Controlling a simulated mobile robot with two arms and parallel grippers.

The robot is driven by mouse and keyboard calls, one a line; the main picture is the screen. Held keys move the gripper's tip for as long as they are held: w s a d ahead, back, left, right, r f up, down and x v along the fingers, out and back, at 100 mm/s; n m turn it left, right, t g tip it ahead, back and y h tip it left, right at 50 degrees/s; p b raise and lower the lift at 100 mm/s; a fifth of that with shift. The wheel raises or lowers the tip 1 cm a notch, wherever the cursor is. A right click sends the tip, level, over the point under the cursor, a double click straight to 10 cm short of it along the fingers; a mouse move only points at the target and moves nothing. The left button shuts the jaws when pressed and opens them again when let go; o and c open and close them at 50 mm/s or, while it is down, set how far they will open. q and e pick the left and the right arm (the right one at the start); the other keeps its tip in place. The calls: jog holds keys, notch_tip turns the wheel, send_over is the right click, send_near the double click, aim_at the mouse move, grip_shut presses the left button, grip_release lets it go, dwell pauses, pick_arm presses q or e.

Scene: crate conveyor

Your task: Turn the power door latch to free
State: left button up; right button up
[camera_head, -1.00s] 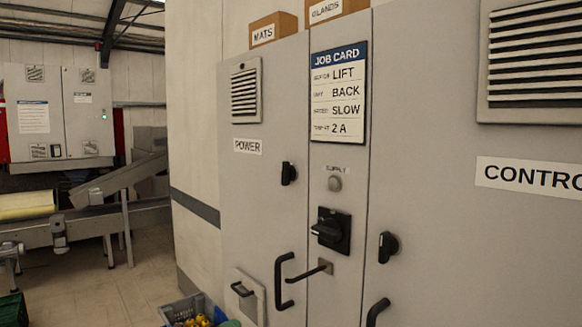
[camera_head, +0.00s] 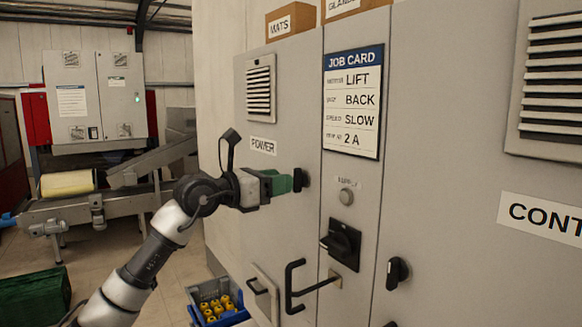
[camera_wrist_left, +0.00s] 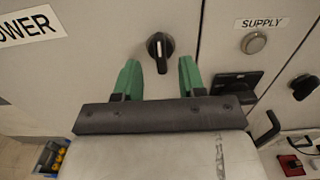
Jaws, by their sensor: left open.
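The power door latch is a black knob (camera_head: 299,180) on the grey cabinet door, right of and below the POWER label (camera_head: 263,145). In the left wrist view the latch (camera_wrist_left: 160,46) has a pale mark pointing down and stands just ahead of the open fingers, between their lines. My left gripper (camera_head: 284,184) has green fingers and reaches in from the left, close to the latch. In the wrist view the left gripper (camera_wrist_left: 158,78) is open and empty. In the head view I cannot tell whether a finger touches the knob. My right gripper is not in view.
A black door handle (camera_head: 292,287) and a rotary switch (camera_head: 341,245) sit below and to the right. Another latch (camera_head: 397,272) is on the CONTROL door. A blue crate of yellow items (camera_head: 217,303) stands on the floor below. A conveyor (camera_head: 130,203) is at the back left.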

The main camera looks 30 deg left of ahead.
aim_at(308, 179)
pick_arm(q)
jog(key=shift+p+x, duration=0.55)
jog(key=shift+x, duration=1.2)
grip_shut()
